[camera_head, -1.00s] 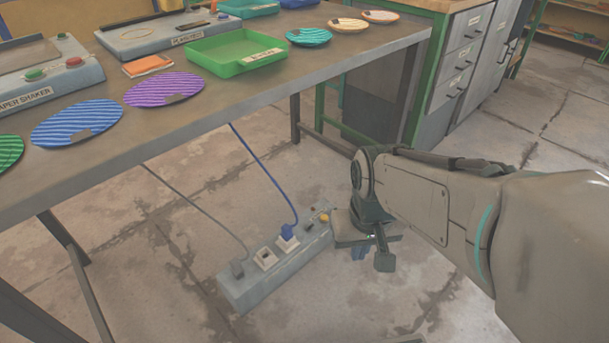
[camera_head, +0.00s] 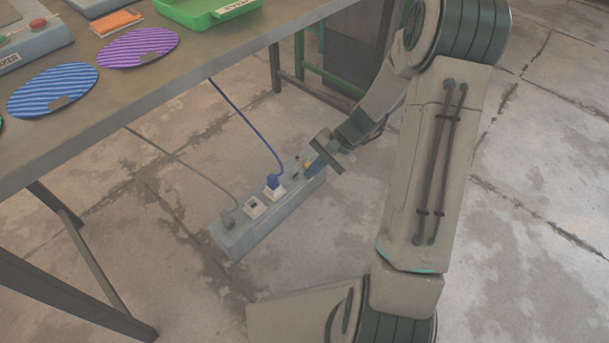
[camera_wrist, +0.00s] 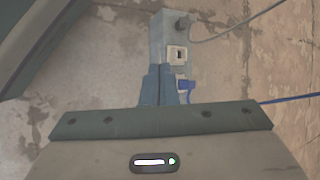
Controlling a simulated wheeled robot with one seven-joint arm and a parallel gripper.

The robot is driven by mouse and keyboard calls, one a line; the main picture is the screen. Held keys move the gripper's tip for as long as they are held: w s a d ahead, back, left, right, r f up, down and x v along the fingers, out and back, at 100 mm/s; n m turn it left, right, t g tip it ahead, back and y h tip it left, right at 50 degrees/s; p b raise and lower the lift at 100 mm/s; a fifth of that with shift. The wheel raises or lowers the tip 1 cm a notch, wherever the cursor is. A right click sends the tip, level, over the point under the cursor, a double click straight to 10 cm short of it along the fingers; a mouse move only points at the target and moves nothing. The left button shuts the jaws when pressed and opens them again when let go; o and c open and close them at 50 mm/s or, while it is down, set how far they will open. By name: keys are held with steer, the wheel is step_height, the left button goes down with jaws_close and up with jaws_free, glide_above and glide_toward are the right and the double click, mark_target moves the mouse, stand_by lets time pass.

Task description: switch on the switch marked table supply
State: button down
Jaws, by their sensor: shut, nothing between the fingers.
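A long grey power strip (camera_head: 245,232) lies on the floor by the table. It also shows in the wrist view (camera_wrist: 158,40). A blue plug (camera_head: 273,182) and a grey plug (camera_head: 229,217) sit in it. I cannot read any table supply marking or tell the switch's position. My gripper (camera_head: 312,168) is shut and empty, with its fingers close over that end; I cannot tell whether they touch it. The fingers also show in the wrist view (camera_wrist: 160,75).
The table (camera_head: 200,95) stands above and left of the strip, with legs close by. A blue cable (camera_head: 245,122) and a grey cable (camera_head: 180,160) run from table to strip. A green tray (camera_head: 205,12) and purple disc (camera_head: 138,47) lie on top. The floor at right is clear.

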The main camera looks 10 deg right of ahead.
steer(key=w+d+f+m+t+p, duration=0.1)
steer(key=w+d+f+m+t, duration=0.1)
steer(key=f+m, duration=0.4)
steer(key=w+d+f+m+t+p, duration=0.1)
steer(key=w+d+f+m+t, duration=0.2)
steer(key=f+m, duration=0.4)
steer(key=w+d+f+m+t+p, duration=0.1)
steer(key=w+d+f+m+t, duration=0.2)
steer(key=f, duration=1.1)
steer(key=d+m+t, duration=0.1)
steer(key=m+t, duration=0.2)
steer(key=m, duration=0.1)
steer(key=shift+d+f+t+p, duration=0.2)
steer(key=shift+t+p, duration=0.1)
steer(key=shift+p, duration=0.1)
steer(key=shift+w+a, duration=0.15)
steer(key=b, duration=0.5)
glide_toward(296, 175)
steer(key=w+a+f, duration=0.2)
steer(key=w+f, duration=0.3)
steer(key=shift+w+a+r+b, duration=0.2)
steer(key=shift+a+r+b, duration=0.1)
steer(key=shift+r, duration=0.25)
